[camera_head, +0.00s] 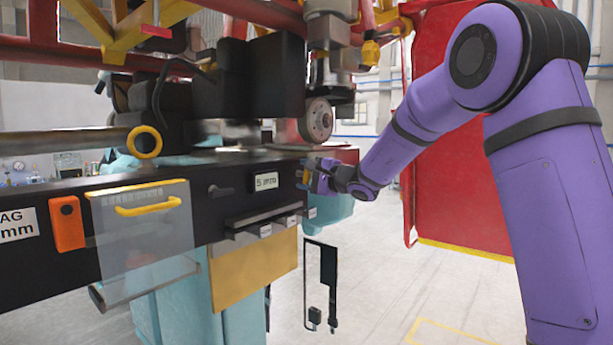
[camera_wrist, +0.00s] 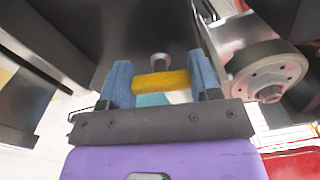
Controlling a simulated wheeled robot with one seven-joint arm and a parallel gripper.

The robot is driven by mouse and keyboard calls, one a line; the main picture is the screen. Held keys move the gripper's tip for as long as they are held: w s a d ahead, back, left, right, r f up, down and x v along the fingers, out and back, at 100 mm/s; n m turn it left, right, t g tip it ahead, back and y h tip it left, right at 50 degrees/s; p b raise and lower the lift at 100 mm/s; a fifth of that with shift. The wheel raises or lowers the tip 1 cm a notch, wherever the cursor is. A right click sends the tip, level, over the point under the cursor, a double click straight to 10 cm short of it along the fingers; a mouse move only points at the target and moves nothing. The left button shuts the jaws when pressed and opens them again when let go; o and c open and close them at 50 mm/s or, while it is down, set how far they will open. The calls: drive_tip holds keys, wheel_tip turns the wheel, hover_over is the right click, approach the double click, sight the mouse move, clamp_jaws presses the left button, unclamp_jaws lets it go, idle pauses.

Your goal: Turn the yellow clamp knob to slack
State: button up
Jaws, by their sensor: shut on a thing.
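The yellow clamp knob (camera_wrist: 162,82) is a short yellow bar between the two blue fingers of my gripper (camera_wrist: 160,84) in the wrist view. A grey round stem shows just behind it. My gripper is shut on the knob, with one finger at each end of the bar. In the head view my gripper (camera_head: 318,177) is at the right end of the black bench front, and a small part of the yellow knob (camera_head: 300,174) shows beside the fingers. Most of the knob is hidden there.
A grey wheel (camera_head: 316,120) stands above the bench end, close to my gripper; the wheel (camera_wrist: 268,71) is at right in the wrist view. A "5 mm" label (camera_head: 266,181), a black lever (camera_head: 220,190) and a clear guard (camera_head: 145,235) are on the bench front. A red panel (camera_head: 465,150) stands behind my arm.

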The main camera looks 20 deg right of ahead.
drive_tip(key=shift+f+n, duration=0.1)
drive_tip(key=shift+n, duration=1.2)
drive_tip(key=o, duration=0.9)
drive_tip(key=v, duration=1)
drive_tip(key=shift+s+d, duration=0.2)
drive_tip(key=shift+s, duration=0.15)
